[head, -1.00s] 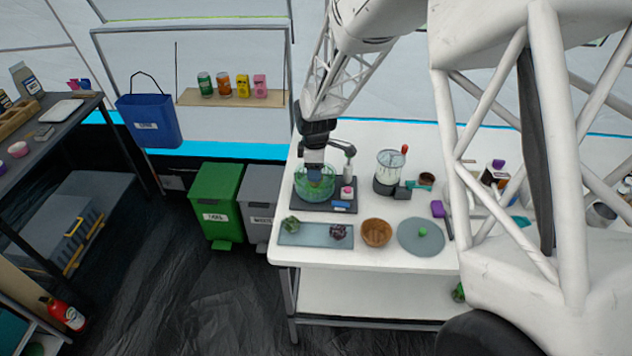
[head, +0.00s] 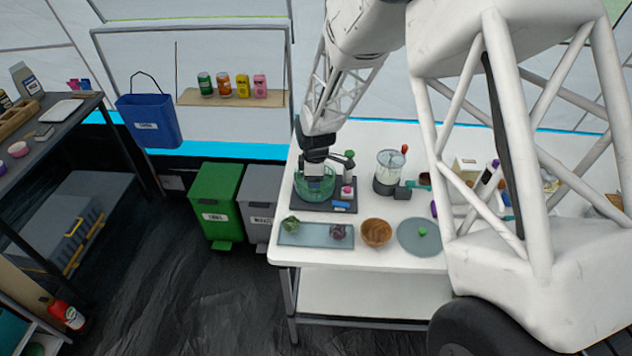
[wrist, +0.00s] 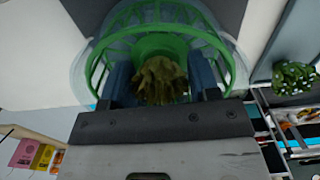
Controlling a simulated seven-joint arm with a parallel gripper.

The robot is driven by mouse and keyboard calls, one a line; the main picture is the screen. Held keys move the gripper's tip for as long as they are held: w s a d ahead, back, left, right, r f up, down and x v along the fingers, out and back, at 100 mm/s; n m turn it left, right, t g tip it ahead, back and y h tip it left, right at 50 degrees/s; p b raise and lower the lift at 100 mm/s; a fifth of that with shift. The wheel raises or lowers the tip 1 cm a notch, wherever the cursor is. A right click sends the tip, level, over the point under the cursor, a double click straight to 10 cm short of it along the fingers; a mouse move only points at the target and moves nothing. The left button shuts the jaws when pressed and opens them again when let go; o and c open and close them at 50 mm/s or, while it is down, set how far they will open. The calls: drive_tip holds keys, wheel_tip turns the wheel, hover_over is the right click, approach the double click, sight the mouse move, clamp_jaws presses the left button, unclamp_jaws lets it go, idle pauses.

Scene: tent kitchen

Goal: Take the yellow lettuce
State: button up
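The yellow lettuce (wrist: 160,80) shows in the wrist view as a dull yellow-brown leafy clump inside a green slatted basket (wrist: 100,62) with a clear bowl around it. In the head view this green bowl (head: 300,188) stands on a dark base on the white table, and my gripper hides the lettuce. My gripper (wrist: 163,82) points down into the basket, its two blue-grey fingers apart on either side of the lettuce. It looks open; I cannot tell whether the fingers touch the leaves. It also shows in the head view (head: 317,168).
A tray (head: 315,240) in front holds a green lettuce (head: 291,224) and a purple one (head: 338,232). A brown bowl (head: 376,233) and a round plate (head: 408,236) stand to its right. A clear blender-like jar (head: 390,162) stands right of the basket.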

drive_tip(key=c, duration=0.4)
drive_tip(key=shift+r, duration=0.1)
drive_tip(key=shift+r, duration=4.4)
